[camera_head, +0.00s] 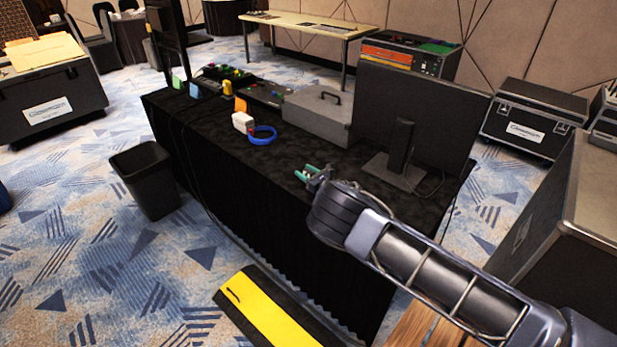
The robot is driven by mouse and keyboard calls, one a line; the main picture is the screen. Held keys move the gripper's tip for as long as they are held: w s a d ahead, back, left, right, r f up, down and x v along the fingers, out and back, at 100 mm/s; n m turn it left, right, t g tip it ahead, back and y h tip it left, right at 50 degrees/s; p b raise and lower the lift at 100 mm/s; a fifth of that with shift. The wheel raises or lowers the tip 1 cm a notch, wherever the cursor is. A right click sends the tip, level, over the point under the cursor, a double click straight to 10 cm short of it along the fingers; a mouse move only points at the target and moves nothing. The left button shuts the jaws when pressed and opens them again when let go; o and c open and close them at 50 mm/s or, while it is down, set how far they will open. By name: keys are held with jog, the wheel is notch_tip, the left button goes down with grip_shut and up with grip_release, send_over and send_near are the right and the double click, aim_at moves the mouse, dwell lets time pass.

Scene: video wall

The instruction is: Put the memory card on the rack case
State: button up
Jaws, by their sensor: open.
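I cannot make out the memory card in this view; it may be too small or hidden. A case with an orange-and-grey front panel (398,58), which looks like the rack case, stands on the floor behind the black-draped table. A green item and a dark item lie on its top. My gripper (311,174), with green fingertips, is over the front right part of the table, left of the monitor stand. It is open, and I see nothing between its fingers.
The draped table (215,150) holds a monitor (418,115), a grey case (318,113), a blue ring (262,136), a white box (242,122) and control gear. A black bin (147,178) and a yellow-topped strip (265,308) are on the floor. Flight cases stand at right.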

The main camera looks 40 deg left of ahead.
aim_at(306, 169)
jog(key=shift+a, duration=0.15)
grip_shut()
notch_tip(306, 169, up, 20)
dwell(0.7)
jog(key=shift+r, duration=0.1)
